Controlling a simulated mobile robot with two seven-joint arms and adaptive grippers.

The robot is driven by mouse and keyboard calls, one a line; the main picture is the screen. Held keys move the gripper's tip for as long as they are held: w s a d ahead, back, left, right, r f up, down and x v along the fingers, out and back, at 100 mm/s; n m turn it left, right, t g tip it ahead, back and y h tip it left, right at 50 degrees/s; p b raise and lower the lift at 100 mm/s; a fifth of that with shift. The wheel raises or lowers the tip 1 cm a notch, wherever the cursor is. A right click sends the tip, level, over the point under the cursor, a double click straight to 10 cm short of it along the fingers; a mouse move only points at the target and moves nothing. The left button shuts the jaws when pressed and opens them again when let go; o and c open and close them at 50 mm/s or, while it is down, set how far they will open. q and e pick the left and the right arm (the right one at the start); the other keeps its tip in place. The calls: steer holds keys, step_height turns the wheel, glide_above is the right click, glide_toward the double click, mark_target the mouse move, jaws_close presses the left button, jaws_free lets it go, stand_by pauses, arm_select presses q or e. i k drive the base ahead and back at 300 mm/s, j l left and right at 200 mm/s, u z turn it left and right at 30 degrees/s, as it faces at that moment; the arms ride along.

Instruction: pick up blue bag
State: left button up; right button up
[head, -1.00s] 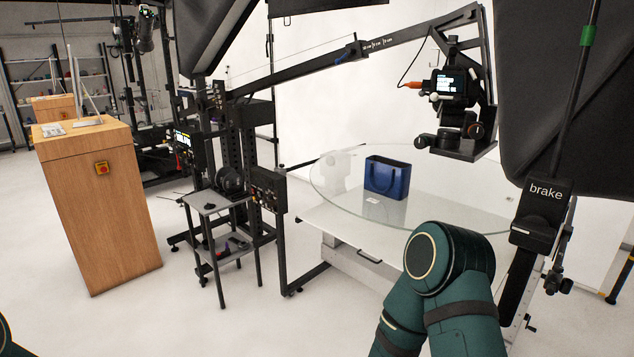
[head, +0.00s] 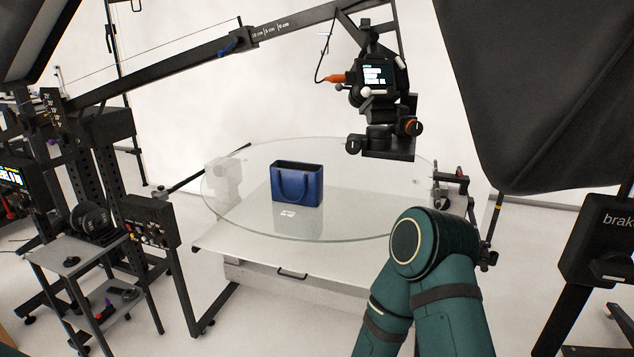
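A blue bag (head: 298,186) with handles stands upright on a round glass turntable (head: 345,225), left of the middle of the plate. A small white card (head: 287,212) lies on or shows through the glass in front of it. My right arm's green links rise at the lower right, in front of the turntable's near right side, apart from the bag. Neither of my grippers shows in the head view.
A camera on a boom (head: 380,90) hangs above the turntable's right side. Black stand gear and a small grey side table (head: 75,255) stand at the left. A dark softbox (head: 535,85) fills the upper right.

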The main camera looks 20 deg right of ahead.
mark_target(292, 173)
steer(key=i+j+z, duration=0.6)
steer(key=j+z, duration=0.15)
steer(key=j, duration=0.15)
steer(key=i+j+z, duration=0.2)
steer(key=j, duration=0.2)
steer(key=j+z, duration=0.25)
steer(key=j, duration=0.15)
